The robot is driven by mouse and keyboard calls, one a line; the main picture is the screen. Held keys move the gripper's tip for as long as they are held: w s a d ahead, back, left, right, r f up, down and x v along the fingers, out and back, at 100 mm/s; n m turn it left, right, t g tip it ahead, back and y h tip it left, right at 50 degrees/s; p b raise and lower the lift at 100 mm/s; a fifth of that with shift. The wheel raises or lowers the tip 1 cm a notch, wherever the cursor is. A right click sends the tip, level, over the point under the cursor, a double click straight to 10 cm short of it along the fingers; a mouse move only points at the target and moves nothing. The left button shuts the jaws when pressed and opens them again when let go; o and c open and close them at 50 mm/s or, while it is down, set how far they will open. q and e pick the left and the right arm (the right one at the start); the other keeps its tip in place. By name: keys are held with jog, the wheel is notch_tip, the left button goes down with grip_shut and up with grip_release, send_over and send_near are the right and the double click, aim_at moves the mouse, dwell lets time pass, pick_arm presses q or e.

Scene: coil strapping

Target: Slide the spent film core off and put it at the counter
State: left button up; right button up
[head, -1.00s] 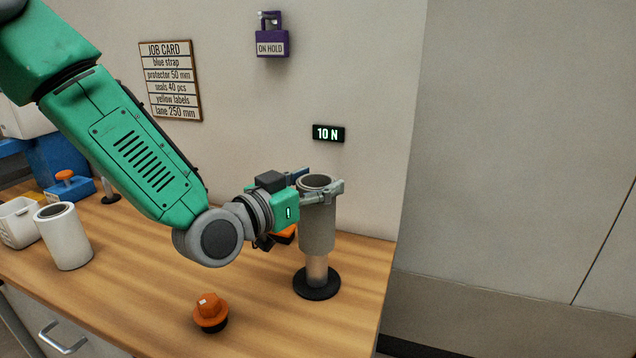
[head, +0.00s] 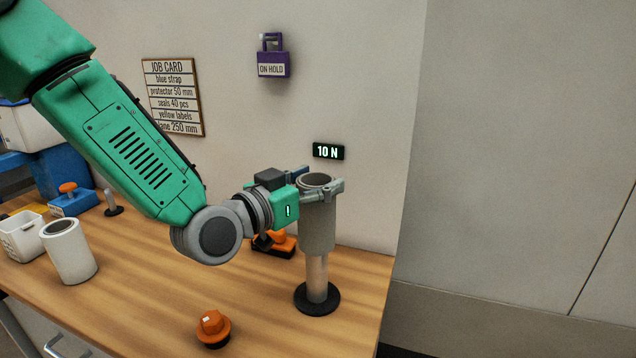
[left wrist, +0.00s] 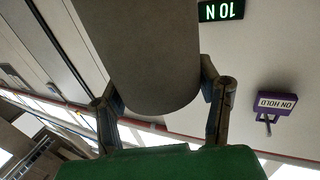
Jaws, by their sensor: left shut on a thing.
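The spent film core (head: 318,228) is a grey-brown tube standing upright around a pale post (head: 317,278) on a round black base (head: 316,299). A length of post shows below the tube, so the core sits raised above the base. My left gripper (head: 318,187) is shut on the core near its top, one finger on each side. In the left wrist view the core (left wrist: 140,55) fills the space between the two fingers. Whether the post still reaches far up inside the core is hidden. My right gripper is in neither view.
A white roll (head: 69,253) and a white bin (head: 22,236) stand at the left. An orange knob (head: 212,328) is at the front, and an orange tool (head: 276,243) lies behind my wrist. A display (head: 328,151) reading 10 N and a purple ON HOLD lock (head: 272,62) are on the wall.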

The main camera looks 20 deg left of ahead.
pick_arm(q)
notch_tip(320, 180, up, 3)
jog(key=shift+r+p, duration=0.1)
jog(key=shift+p, duration=0.85)
